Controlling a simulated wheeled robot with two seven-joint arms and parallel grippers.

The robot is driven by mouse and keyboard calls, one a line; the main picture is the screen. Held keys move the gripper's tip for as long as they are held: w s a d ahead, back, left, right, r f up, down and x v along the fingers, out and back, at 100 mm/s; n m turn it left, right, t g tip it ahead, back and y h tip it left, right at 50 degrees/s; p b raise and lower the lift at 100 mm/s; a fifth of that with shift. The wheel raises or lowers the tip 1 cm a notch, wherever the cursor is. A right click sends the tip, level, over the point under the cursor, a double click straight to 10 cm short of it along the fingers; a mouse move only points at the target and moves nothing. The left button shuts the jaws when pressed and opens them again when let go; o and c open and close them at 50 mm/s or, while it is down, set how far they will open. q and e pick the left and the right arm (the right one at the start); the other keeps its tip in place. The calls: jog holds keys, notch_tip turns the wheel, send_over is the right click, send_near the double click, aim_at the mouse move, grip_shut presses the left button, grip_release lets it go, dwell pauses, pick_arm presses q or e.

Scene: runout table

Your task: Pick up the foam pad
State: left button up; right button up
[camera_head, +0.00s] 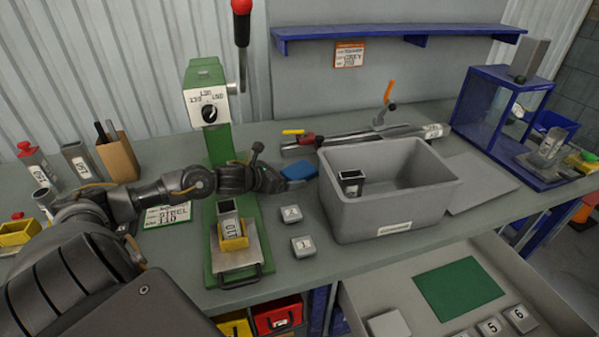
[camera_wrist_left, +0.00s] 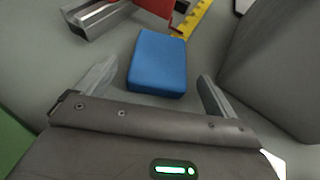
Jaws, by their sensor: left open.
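The foam pad (camera_head: 299,170) is a blue block lying on the grey bench between the green press and the grey bin. In the left wrist view the foam pad (camera_wrist_left: 157,63) lies ahead of and partly between the two fingers. My left gripper (camera_head: 277,178) is open and empty, just left of the pad in the head view. The left wrist view shows its fingers (camera_wrist_left: 152,85) spread wide, one on each side of the pad's near end. My right gripper is not in view.
The grey bin (camera_head: 440,187) stands close right of the pad. The green press (camera_head: 216,145) stands to the left. Behind the pad lie a red-handled tool (camera_head: 306,139) and a metal rail (camera_head: 365,136). Numbered tiles (camera_head: 303,246) lie in front, with bare bench around them.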

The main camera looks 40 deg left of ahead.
aim_at(292, 173)
pick_arm(q)
jog(key=x, duration=0.2)
jog(key=shift+w, duration=0.3)
jog(key=shift+w+d+f, duration=0.1)
jog(key=shift+w+f, duration=0.15)
jog(key=shift+w, duration=0.05)
jog(key=shift+c, duration=1.2)
jog(key=c, duration=0.9)
jog(key=shift+r, duration=0.1)
